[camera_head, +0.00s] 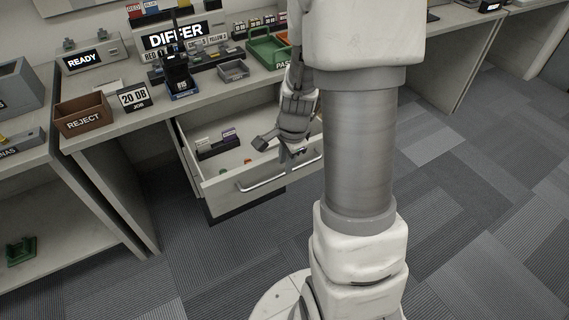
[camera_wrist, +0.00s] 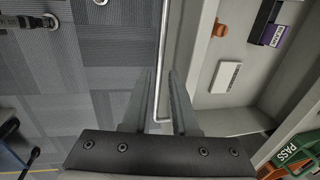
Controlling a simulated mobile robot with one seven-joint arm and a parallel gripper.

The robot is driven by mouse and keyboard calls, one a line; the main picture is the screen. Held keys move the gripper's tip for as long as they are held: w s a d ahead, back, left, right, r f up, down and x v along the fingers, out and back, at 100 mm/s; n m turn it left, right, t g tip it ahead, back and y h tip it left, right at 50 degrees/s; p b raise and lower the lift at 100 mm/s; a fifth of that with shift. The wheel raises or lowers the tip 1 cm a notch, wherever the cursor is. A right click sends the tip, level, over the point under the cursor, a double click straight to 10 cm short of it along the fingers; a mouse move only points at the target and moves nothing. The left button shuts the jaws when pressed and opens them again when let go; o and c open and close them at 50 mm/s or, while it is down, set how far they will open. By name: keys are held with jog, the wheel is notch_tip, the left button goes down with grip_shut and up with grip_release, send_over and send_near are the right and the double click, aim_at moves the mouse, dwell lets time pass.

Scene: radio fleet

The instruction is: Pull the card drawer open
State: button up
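The card drawer (camera_head: 225,183) stands out from under the bench, its inside showing in the head view. Its silver bar handle (camera_head: 262,186) runs along the front face. The handle (camera_wrist: 163,50) also runs down the wrist view. My gripper (camera_head: 290,153) is over the drawer front, near the right part of the handle. No finger clearly touches the bar. The drawer front (camera_wrist: 195,60) is right of the fingers.
In the drawer lie a dark card holder (camera_head: 217,146) and a white card (camera_wrist: 225,77). On the bench stand a brown REJECT bin (camera_head: 82,122), a 20 DB sign (camera_head: 133,97) and a green PASS tray (camera_head: 268,52). Carpet floor (camera_head: 450,160) is clear at right.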

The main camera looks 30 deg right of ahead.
notch_tip(320, 180, up, 13)
jog(key=s+p, duration=0.2)
jog(key=p, duration=0.2)
jog(key=shift+s+r, duration=0.2)
jog(key=shift+s, duration=0.1)
jog(key=shift+r, duration=0.1)
jog(key=s+a+r+n+t+p, duration=0.1)
jog(key=s+a+r+n+p, duration=0.2)
jog(key=r+n, duration=0.3)
jog(key=s+a+r+n+t+p, duration=0.1)
jog(key=s+a+r+n+p, duration=0.2)
jog(key=r, duration=0.6)
jog(key=s+a+r+n+t+p, duration=0.1)
jog(key=s+a+r+n+p, duration=0.2)
jog(key=s+a+r+n, duration=0.2)
notch_tip(320, 180, up, 4)
jog(key=s+n, duration=0.1)
jog(key=n, duration=0.2)
jog(key=shift+a+f+n+p, duration=0.2)
jog(key=shift+f+n+p, duration=0.1)
jog(key=shift+p, duration=0.1)
